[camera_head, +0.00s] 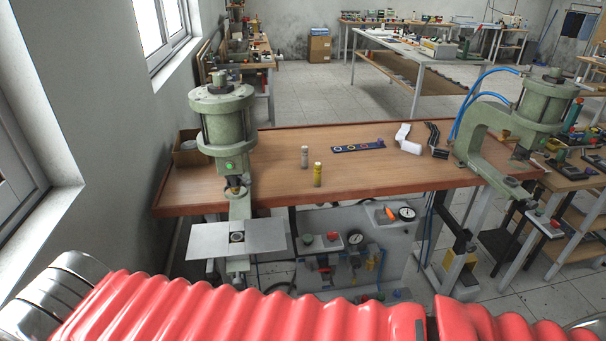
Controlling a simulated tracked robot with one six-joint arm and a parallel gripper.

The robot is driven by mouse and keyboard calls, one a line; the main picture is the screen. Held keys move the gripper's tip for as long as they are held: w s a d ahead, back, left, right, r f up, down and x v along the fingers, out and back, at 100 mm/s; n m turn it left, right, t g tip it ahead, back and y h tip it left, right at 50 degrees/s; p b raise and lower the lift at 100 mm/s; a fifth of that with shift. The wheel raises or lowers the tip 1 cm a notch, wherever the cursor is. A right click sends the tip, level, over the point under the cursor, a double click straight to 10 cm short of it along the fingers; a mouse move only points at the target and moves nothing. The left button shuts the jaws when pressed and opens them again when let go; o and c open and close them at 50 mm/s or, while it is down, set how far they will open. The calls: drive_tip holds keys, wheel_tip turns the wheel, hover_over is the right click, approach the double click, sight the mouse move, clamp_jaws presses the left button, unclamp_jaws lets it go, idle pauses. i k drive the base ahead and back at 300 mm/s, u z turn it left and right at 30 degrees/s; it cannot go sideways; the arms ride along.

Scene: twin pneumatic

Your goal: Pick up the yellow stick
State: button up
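The yellow stick (317,175) is a short yellow cylinder standing upright on the brown wooden table (390,179), near its front edge and right of the left press. A similar pale beige stick (304,156) stands upright just behind it and a little to its left, apart from it. My gripper is not in this view.
Green pneumatic presses stand left (224,126) and right (518,125). A dark strip with colored rings (357,146) and white and black pieces lie at the back. A control panel (352,250) with gauges sits below the front edge. The tabletop around the sticks is clear.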

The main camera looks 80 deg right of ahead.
sight(317, 165)
drive_tip(key=u, duration=0.05)
drive_tip(key=k, duration=0.5)
drive_tip(key=z, duration=1.35)
drive_tip(key=i, duration=0.8)
drive_tip(key=z, duration=1.3)
